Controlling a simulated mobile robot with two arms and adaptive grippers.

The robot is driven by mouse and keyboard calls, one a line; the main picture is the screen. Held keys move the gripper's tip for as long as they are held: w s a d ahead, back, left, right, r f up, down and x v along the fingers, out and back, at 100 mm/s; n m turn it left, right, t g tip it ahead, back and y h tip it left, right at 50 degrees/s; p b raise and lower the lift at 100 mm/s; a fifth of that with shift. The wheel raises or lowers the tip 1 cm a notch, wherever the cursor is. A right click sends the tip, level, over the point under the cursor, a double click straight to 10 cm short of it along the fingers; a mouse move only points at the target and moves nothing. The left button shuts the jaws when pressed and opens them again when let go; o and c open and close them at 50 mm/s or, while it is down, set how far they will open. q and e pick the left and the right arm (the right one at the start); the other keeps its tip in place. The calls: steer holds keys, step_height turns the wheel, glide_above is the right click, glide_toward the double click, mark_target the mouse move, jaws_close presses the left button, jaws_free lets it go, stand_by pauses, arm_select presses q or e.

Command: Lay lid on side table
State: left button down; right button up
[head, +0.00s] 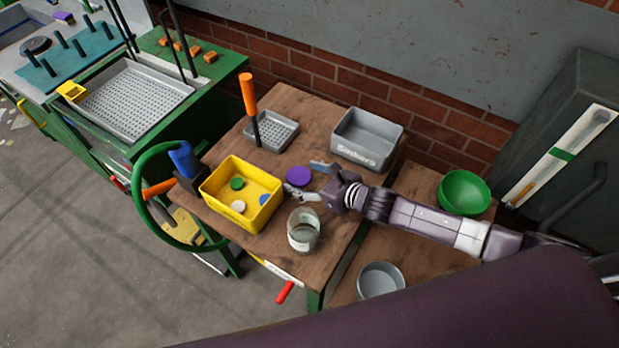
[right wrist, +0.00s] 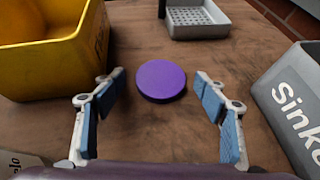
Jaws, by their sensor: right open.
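The purple round lid (head: 298,176) lies flat on the wooden side table (head: 335,225). In the right wrist view the lid (right wrist: 161,80) lies just ahead of the fingertips, between their lines. My right gripper (head: 305,180) is open and empty beside the lid, low over the table; its two fingers also show in the right wrist view (right wrist: 162,95). A clear glass jar (head: 303,230) with a pale label stands on the table below the gripper in the head view. My left gripper is not in view.
A yellow bin (head: 264,214) with several discs is left of the gripper; a grey bin marked Sinkers (head: 378,139) is right. Behind are a perforated tray (head: 284,136) and an orange-handled tool (head: 248,95). A green bowl (head: 464,190) and grey bowl (head: 381,279) stand to the right.

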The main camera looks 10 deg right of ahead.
steer(key=b+v, duration=0.1)
steer(key=v, duration=1)
steer(key=shift+b, duration=0.35)
steer(key=shift+s+d+r, duration=0.25)
steer(key=shift+s+r, duration=0.1)
